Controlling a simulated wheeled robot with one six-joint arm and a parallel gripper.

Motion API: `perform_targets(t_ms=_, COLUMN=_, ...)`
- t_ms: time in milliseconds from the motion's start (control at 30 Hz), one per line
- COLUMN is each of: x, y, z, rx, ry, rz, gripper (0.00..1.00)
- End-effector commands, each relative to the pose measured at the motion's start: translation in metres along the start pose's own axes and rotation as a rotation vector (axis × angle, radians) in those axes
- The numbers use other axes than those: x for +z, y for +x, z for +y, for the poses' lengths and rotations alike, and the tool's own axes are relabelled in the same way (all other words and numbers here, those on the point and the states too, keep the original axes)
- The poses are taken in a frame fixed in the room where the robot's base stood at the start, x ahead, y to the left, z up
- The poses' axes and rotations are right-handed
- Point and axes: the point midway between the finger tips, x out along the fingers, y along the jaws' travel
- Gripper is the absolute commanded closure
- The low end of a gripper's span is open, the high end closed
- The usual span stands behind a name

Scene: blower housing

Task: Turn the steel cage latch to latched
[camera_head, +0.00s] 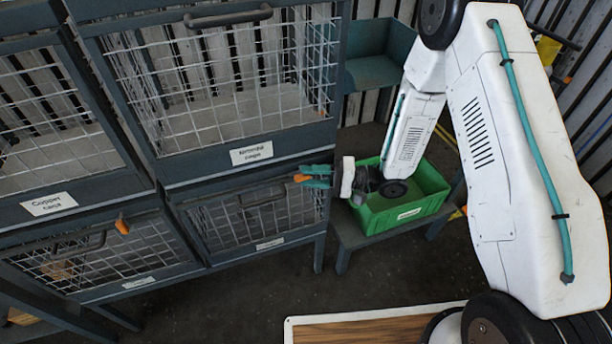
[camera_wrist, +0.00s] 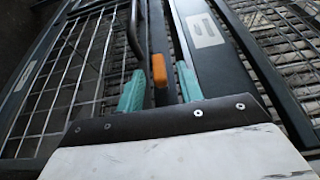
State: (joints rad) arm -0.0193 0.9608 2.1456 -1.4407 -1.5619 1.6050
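An orange latch tab (camera_head: 300,178) sits at the top right of the lower right cage door (camera_head: 235,228). That cage's label is too small to read, so I cannot tell if it is the steel cage. My gripper (camera_head: 316,176) is at this latch, with its teal fingers pointing left. In the wrist view the orange tab (camera_wrist: 159,71) lies between the spread fingers of my gripper (camera_wrist: 160,88), along the dark frame. The fingers look apart from it; contact is hard to judge. The door's dark bar handle (camera_wrist: 138,35) is just left of the tab.
Another orange latch (camera_head: 122,225) is on the lower left cage. Larger wire cages with labels (camera_head: 252,153) stand above. A green bin (camera_head: 400,212) on a low stand is right beside the cages, under my arm. Dark floor (camera_head: 300,290) lies open in front.

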Motion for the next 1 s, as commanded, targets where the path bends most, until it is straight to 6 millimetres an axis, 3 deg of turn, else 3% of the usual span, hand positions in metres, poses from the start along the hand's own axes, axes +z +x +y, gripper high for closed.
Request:
perform_targets(t_ms=200, x=0.000, y=0.018, z=0.000, rx=0.001, ry=-0.001, rz=0.001, gripper=0.64)
perform_targets(t_ms=467, x=0.000, y=0.019, z=0.000, rx=0.001, ry=-0.001, rz=0.001, gripper=0.64)
perform_targets(t_ms=600, x=0.000, y=0.019, z=0.000, rx=0.001, ry=-0.001, rz=0.002, gripper=1.00)
perform_targets(t_ms=1000, x=0.000, y=0.019, z=0.000, rx=0.041, ry=-0.018, rz=0.002, gripper=1.00)
